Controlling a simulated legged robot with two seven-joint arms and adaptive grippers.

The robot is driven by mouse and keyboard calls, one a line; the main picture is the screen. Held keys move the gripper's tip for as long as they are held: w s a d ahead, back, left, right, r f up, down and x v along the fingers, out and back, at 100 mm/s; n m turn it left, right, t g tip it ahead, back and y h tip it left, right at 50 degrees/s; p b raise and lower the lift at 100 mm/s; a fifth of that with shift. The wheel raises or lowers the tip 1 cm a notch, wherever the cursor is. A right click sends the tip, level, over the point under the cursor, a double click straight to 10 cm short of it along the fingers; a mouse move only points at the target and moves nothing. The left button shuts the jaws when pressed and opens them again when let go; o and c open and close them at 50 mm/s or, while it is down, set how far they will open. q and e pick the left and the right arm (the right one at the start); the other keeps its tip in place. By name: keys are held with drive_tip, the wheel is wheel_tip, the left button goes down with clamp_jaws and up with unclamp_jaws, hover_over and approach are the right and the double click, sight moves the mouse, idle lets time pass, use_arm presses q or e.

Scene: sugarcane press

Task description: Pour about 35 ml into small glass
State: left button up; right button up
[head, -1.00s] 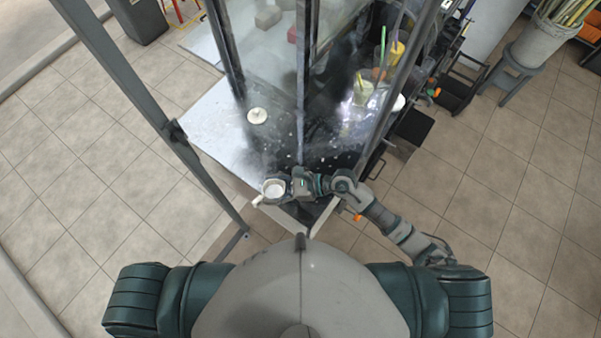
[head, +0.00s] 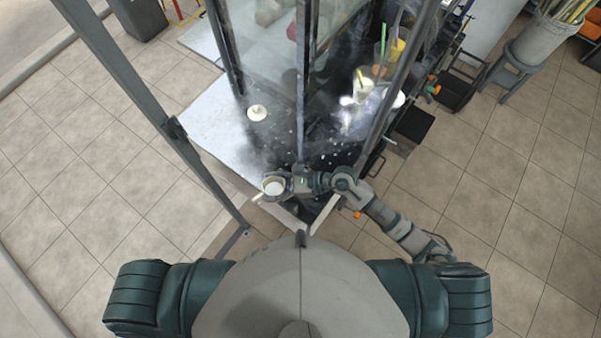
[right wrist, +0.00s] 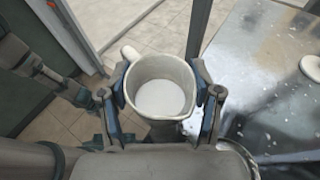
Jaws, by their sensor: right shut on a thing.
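My right gripper (head: 286,185) is shut on a cream pitcher with a side handle and a spout (head: 274,186), at the near corner of the counter. In the right wrist view, the gripper's fingers clasp the pitcher (right wrist: 161,68) from both sides. The pitcher looks about upright, with smooth white contents or a white bottom inside. No small glass shows clearly near it. A cup with pale contents and a yellow straw (head: 363,88) stands farther back on the counter, behind a frame post. My left gripper is not in view.
The metal counter (head: 212,118) is wet and spotted. A round white piece (head: 257,113) lies on it; a white piece also shows at the right edge of the right wrist view (right wrist: 313,68). Upright posts and glass panels (head: 303,90) stand close ahead of the gripper.

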idle(0.8)
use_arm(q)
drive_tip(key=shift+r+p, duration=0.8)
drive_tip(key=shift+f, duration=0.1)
